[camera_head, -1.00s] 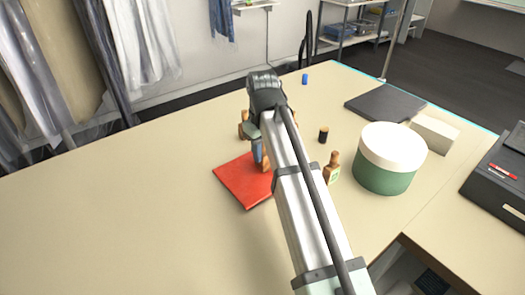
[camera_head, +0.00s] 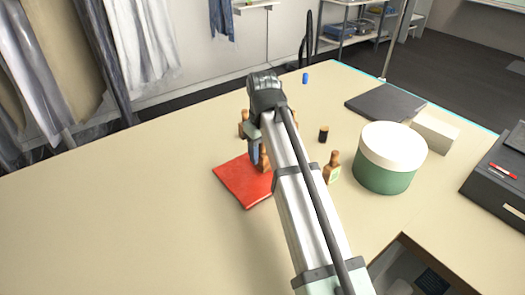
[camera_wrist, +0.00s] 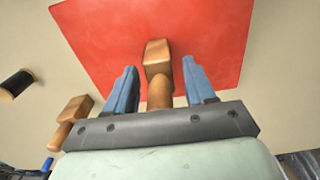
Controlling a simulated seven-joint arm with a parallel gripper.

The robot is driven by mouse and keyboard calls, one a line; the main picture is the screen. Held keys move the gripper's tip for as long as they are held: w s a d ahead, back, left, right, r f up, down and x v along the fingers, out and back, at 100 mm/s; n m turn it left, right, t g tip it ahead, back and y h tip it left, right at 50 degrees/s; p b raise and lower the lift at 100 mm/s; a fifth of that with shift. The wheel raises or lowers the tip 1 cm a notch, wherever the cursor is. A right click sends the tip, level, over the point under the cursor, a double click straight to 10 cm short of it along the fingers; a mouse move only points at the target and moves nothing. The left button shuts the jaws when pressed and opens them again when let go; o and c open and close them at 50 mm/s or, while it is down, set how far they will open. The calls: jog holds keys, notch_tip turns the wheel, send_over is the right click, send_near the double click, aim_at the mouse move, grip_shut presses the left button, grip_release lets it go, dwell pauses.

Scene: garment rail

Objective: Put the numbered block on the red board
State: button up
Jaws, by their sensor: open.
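The red board (camera_head: 240,183) lies flat on the table; it fills the top of the wrist view (camera_wrist: 95,35). A wooden block with a round handle (camera_head: 264,160) is at the board, partly hidden by my arm. In the wrist view this block (camera_wrist: 157,52) appears against the red surface, its handle between my blue fingers. My gripper (camera_wrist: 159,70) is open around it, with gaps on both sides. No number shows on it. Another wooden handled block (camera_head: 332,168), with a green mark on its face, stands right of my arm.
Another wooden piece (camera_head: 243,125) stands behind the board. A dark spool (camera_head: 323,135), a green tub with a white lid (camera_head: 385,172), a dark flat slab (camera_head: 385,103) and a white box (camera_head: 435,133) stand to the right. The table's left side is clear.

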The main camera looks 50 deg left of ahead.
jog(key=shift+r, duration=3.85)
